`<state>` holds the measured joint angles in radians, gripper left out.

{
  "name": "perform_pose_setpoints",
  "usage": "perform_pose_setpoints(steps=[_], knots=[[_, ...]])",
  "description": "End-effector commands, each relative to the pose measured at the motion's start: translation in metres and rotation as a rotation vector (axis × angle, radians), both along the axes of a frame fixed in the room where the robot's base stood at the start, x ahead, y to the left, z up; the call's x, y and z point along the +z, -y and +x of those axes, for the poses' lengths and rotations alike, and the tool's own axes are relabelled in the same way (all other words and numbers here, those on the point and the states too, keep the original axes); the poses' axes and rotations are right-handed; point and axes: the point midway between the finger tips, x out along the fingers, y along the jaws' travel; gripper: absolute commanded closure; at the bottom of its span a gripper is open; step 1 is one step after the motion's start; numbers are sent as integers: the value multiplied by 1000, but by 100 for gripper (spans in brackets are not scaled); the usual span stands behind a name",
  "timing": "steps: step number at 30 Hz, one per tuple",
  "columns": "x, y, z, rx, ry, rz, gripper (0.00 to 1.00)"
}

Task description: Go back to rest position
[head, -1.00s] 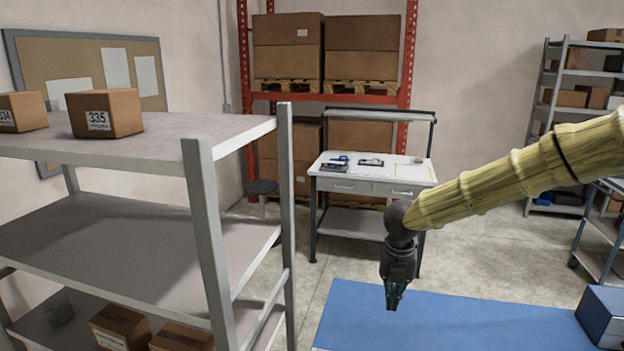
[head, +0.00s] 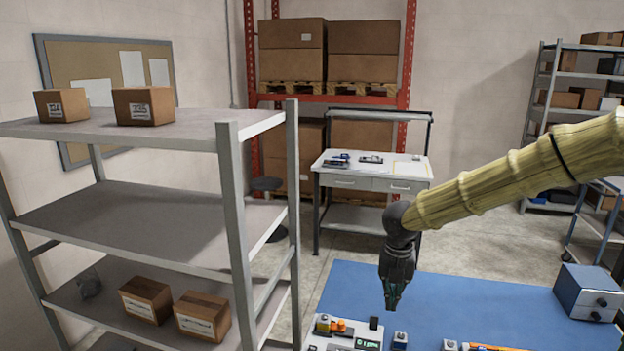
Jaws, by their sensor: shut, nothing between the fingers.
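My gripper (head: 393,296) hangs at the end of my yellow-sleeved arm, right of centre in the head view. It points down above the blue mat (head: 450,300), and its fingers are shut with nothing between them. Nothing touches it. A white tray with small parts (head: 318,345) lies below it at the bottom edge of the view, partly cut off.
A grey shelf (head: 130,205) with several boxes stands at the left. A blue drawer box (head: 588,292) sits on the mat's right side. A white workbench (head: 372,170) and a red rack (head: 405,60) stand behind. Small devices (head: 400,341) line the mat's front edge.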

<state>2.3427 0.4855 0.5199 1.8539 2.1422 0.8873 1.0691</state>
Motion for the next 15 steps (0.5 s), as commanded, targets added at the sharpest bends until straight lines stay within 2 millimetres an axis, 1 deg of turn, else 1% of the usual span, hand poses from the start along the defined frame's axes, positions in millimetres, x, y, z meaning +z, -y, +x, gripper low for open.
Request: perform_pose_setpoints(steps=[1, 8, 11, 15], knots=[[-10, 4, -3, 28, -4, -20, 100], [-42, 23, -16, 157, -9, -102, 100], [-58, 29, -22, 235, -13, -145, 100], [-86, 38, -33, 371, -25, -212, 100]])
